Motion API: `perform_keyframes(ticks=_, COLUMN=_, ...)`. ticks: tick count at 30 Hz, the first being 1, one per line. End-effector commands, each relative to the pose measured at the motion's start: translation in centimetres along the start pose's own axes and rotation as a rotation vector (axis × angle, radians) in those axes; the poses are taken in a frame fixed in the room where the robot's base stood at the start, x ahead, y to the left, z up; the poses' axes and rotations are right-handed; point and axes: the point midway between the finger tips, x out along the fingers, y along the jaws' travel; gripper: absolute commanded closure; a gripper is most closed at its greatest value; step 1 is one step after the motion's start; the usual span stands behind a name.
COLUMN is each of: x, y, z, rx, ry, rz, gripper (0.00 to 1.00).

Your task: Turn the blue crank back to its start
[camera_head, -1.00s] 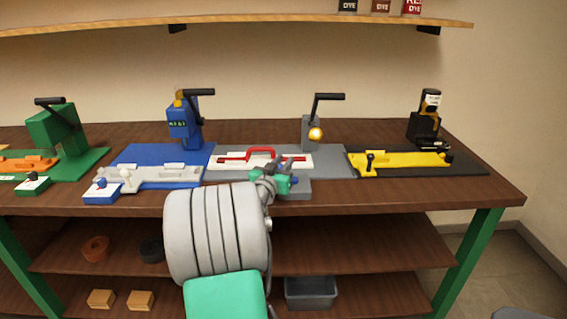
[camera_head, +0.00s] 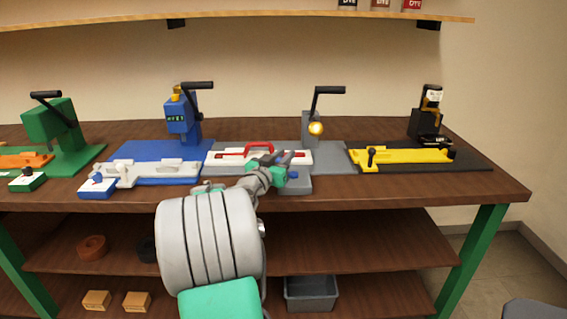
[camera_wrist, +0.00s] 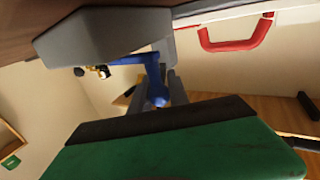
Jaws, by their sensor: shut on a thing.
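The blue crank (camera_wrist: 152,76) shows in the wrist view, coming out from the grey block (camera_wrist: 105,38) and bending down between my finger tips. In the head view only a small blue part (camera_head: 293,175) shows, at the front of the grey station beside my gripper. My gripper (camera_head: 287,167) is at the front edge of that station. In the wrist view my gripper (camera_wrist: 159,93) has its two grey fingers on either side of the crank's end and is shut on it. The green body of my gripper hides part of the lower view.
The red handle (camera_head: 260,147) lies on a white plate just behind my gripper. A grey press with a black lever (camera_head: 327,91) stands behind. The blue station (camera_head: 185,115) is to the left, the yellow fixture (camera_head: 410,160) to the right.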

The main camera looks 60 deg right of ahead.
Motion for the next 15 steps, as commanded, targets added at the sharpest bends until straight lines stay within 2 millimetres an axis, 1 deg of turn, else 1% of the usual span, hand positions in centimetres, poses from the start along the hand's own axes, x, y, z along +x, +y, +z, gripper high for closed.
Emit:
perform_keyframes(ticks=5, x=-0.01, y=0.0, z=0.0, rx=-0.001, ry=-0.002, rz=-0.001, gripper=1.0)
perform_keyframes(ticks=6, x=-0.01, y=0.0, z=0.0, rx=-0.001, ry=-0.002, rz=-0.001, gripper=0.76)
perform_keyframes(ticks=13, x=-0.01, y=-0.02, z=-0.01, rx=-0.001, ry=-0.002, rz=-0.002, gripper=0.57)
perform_keyframes(ticks=15, x=-0.01, y=-0.02, z=-0.01, rx=-0.001, ry=-0.002, rz=-0.002, gripper=0.57)
